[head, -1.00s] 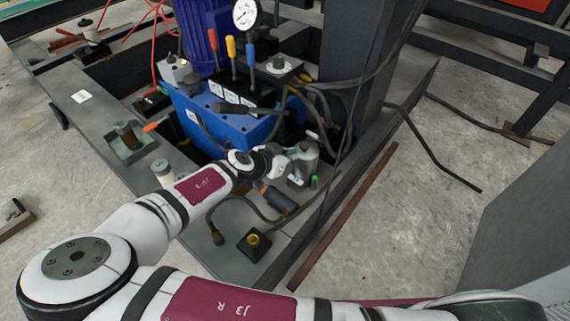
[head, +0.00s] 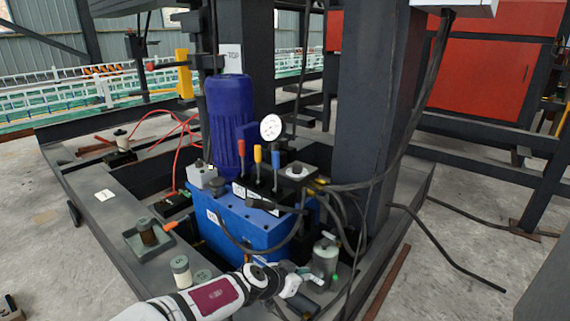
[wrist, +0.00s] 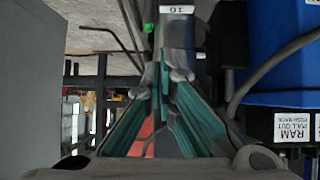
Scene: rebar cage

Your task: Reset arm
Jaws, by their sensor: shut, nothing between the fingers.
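My arm, white with a maroon band, enters from the bottom of the head view. My gripper (head: 305,279) is at its end, in front of the blue hydraulic unit (head: 250,226) and beside a grey-green canister (head: 325,257). It is shut and empty. Whether it touches the canister cannot be told. In the wrist view, my gripper (wrist: 163,82) shows as fingers with teal pads that come together toward the top middle. A dark part with a small label (wrist: 177,9) is just beyond the fingertips.
A dark steel column (head: 365,130) stands right of the unit. Black hoses (head: 347,222) hang close to my gripper. Small cylinders (head: 180,270) stand on the frame at left. The blue unit's side (wrist: 285,60) is at right in the wrist view. Open concrete floor (head: 455,268) lies at right.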

